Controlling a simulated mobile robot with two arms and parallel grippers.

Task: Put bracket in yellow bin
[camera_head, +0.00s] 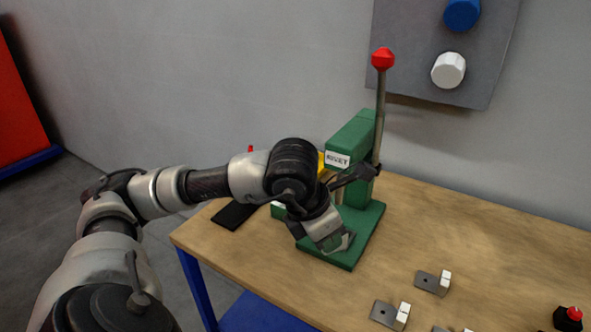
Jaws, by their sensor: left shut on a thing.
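My left arm reaches in from the left, bent at the wrist in front of a green press (352,135). The dark fingers of my left gripper (358,176) are beside the press column, below its lever. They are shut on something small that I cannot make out. One grey bracket (427,281) with a white upright block lies on the table, and another bracket (384,313) lies nearer the front. A small yellow patch (321,164) shows between my arm and the press; most of it is hidden, so I cannot tell whether it is the yellow bin. My right gripper is not in view.
The press has a tall lever with a red knob (383,59) and a green base (368,232) on the wooden table (490,240). A black mat (234,216) lies at the left. A black box with a red button (568,317) stands at the right. The right middle of the table is clear.

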